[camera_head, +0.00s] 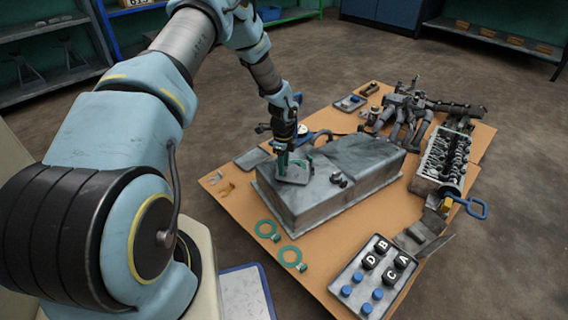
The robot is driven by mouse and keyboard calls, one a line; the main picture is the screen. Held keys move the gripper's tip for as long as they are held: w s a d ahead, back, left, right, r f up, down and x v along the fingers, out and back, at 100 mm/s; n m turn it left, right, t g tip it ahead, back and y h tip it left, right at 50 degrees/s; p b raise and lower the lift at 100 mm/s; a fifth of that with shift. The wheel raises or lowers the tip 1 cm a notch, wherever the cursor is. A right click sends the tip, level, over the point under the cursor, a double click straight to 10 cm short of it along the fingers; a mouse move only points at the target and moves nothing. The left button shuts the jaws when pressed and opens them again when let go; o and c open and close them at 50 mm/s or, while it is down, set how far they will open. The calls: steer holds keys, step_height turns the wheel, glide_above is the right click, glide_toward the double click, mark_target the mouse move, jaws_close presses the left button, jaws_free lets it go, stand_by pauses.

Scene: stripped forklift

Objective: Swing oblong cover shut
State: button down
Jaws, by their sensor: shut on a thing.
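A long grey metal box (330,200) lies on the brown board in the middle of the camera_head view. A small oblong grey plate with a green edge (294,175), which looks like the oblong cover, is at the left part of its top. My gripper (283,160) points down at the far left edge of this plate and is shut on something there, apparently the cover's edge. The fingertips are small and partly dark, so the exact contact is hard to see. I cannot tell how far the cover is tilted.
Two green rings (267,230) lie in front. A tray (346,296) with lettered black caps and blue caps is at the front right. Engine parts (404,105) and a cylinder head (446,158) crowd the back right.

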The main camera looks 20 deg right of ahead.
mark_target(290, 164)
steer(key=w+m, duration=0.1)
steer(key=d+m, duration=0.1)
steer(key=m, duration=0.1)
steer(key=w+m, duration=0.1)
steer(key=shift+w+d+m+p, duration=0.25)
steer(key=shift+w+m+p, duration=0.05)
steer(key=shift+w+p, duration=0.05)
steer(key=shift+w+d+m, duration=0.5)
steer(key=shift+d+m, duration=0.05)
steer(key=shift+m, duration=0.55)
steer(key=shift+w+d+m+b, duration=0.4)
steer(key=shift+d+m, duration=0.2)
steer(key=shift+m, duration=0.5)
steer(key=c, duration=0.5)
jaws_free()
steer(key=shift+r, duration=0.1)
step_height(290, 164, up, 11)
steer(key=shift+f+p, duration=0.2)
steer(key=shift+p, duration=0.95)
